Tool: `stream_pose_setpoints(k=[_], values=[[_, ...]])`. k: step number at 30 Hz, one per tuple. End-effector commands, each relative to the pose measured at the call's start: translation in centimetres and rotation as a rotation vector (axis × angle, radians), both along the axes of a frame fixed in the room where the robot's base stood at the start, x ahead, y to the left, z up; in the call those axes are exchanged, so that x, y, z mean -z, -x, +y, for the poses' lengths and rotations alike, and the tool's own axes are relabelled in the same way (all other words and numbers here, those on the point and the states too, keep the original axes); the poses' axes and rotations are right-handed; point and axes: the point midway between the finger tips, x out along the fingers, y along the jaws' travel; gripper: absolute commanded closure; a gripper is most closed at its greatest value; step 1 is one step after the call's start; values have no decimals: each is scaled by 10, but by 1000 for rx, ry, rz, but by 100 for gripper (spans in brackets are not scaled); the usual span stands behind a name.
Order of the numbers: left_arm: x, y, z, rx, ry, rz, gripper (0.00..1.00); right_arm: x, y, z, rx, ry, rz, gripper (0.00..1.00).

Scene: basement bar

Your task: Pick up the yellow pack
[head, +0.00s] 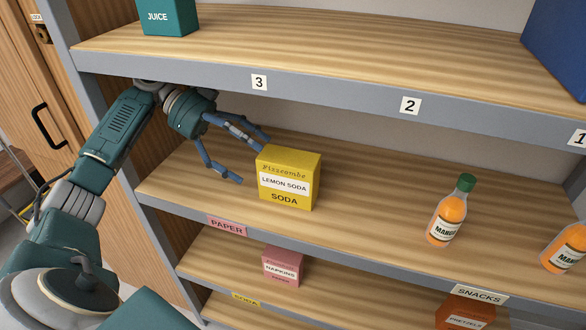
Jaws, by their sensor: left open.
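The yellow pack (287,164), labelled "LEMON SODA" and "SODA", stands upright on the shelf below the one numbered 3 and 2. My left gripper (255,162) is open at the left of the pack. One finger reaches to the pack's upper left edge, and the other hangs lower, in front and to the left. I cannot tell whether the upper finger touches the pack. My right gripper is not in view.
Two orange mango bottles (449,212) stand on the same shelf to the right. The upper shelf (330,50) holds a teal juice box (168,16) and a blue box (560,42). Below are a pink napkins box (282,267) and a pretzels box (465,312). Shelf between pack and bottles is clear.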

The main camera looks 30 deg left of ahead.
Motion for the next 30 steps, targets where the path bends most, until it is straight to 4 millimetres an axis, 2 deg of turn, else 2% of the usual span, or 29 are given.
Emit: stream_pose_setpoints(k=[6,10,21,30], values=[[15,-6,-29,4,1,2,6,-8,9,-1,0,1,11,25],[19,-8,-37,2,1,1,6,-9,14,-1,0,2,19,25],[42,-18,-78,3,1,1,6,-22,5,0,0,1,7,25],[46,-19,-82,0,1,0,6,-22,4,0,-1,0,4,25]])
